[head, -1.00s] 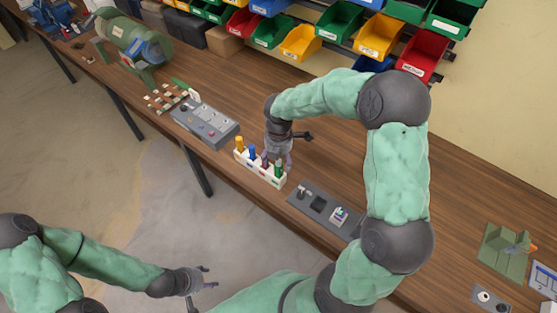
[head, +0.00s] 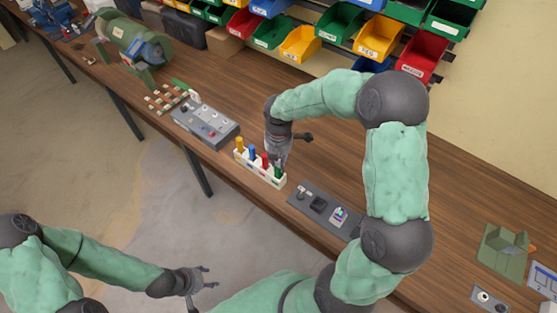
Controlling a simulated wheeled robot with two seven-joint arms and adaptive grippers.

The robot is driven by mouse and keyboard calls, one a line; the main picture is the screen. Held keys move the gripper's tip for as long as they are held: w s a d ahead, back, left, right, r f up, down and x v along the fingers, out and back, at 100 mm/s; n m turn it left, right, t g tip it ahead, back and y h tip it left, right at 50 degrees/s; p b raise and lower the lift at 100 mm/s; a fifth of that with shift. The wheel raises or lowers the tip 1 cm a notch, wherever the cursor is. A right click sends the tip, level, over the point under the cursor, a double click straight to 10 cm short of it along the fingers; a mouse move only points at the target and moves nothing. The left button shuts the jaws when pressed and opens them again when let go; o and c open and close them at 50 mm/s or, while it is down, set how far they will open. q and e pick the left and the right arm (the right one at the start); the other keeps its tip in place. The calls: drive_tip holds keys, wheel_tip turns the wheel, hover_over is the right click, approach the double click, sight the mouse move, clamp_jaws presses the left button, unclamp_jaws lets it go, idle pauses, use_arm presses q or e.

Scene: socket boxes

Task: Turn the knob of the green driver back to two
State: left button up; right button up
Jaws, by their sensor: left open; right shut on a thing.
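The green driver (head: 279,172) stands at the right end of a white rack (head: 263,179), beside red, blue and yellow drivers. My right gripper (head: 280,162) points down over that end of the rack and is shut on the top of the green driver. The fingers cover the upper part of its handle, and the knob's numbers are too small to read. My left gripper (head: 207,282) is open and empty, in the air over the floor, well away from the table.
A grey box with knobs (head: 206,126) stands left of the rack. A dark panel with sockets (head: 318,205) lies to its right, partly behind my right arm. Coloured bins (head: 300,43) line the back. The wooden table behind the rack is mostly clear.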

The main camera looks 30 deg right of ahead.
drive_tip(key=n+p, duration=0.3)
drive_tip(key=p, duration=0.1)
drive_tip(key=shift+r+n, duration=0.2)
drive_tip(key=shift+n, duration=0.2)
drive_tip(key=shift+n+p, duration=0.6)
drive_tip(key=shift+n, duration=0.2)
drive_tip(key=shift+f, duration=0.2)
drive_tip(key=shift+r+n+p, duration=0.15)
drive_tip(key=shift+n+p, duration=0.25)
drive_tip(key=shift+p, duration=0.05)
drive_tip(key=n+p, duration=0.4)
drive_tip(key=shift+n+p, duration=0.5)
drive_tip(key=shift+p, duration=0.1)
